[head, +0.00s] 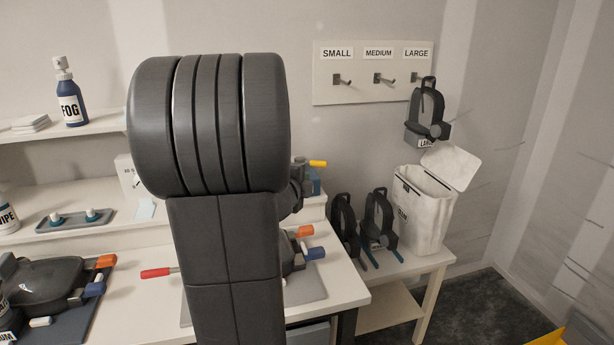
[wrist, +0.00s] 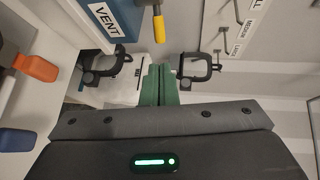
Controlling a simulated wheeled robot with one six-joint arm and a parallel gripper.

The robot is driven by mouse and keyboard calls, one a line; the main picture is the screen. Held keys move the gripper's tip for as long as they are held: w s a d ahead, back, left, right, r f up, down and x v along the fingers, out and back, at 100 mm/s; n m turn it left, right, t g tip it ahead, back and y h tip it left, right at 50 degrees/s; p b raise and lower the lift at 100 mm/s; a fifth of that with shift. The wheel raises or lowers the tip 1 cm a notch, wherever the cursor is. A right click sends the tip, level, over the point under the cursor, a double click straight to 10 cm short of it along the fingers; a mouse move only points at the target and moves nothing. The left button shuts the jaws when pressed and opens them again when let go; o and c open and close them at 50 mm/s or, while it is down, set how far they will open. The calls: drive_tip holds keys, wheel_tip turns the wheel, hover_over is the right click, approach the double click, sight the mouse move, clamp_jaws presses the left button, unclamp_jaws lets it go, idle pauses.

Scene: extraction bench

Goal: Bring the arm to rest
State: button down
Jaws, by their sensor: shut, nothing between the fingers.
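My arm (head: 225,200) stands upright in the middle foreground of the head view, raised in front of the bench. It hides part of the bench and shelf behind it. My gripper (wrist: 158,84) shows in the wrist view, with its two green fingers together and nothing between them. The gripper's fingers are not visible in the head view. In the wrist view the fingers point toward the area between two black frame-like items and touch nothing that I can see.
A bench (head: 345,290) carries equipment with coloured handles. A black harness-like item (head: 427,110) hangs below the LARGE label. Two similar ones (head: 343,222) (head: 379,218) stand beside an open white bin (head: 424,210). A box labelled VENT (wrist: 105,20) is close by in the wrist view.

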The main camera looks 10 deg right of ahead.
drive_tip(key=shift+s+a, duration=0.25)
drive_tip(key=shift+s, duration=0.15)
drive_tip(key=shift+w+d, duration=0.1)
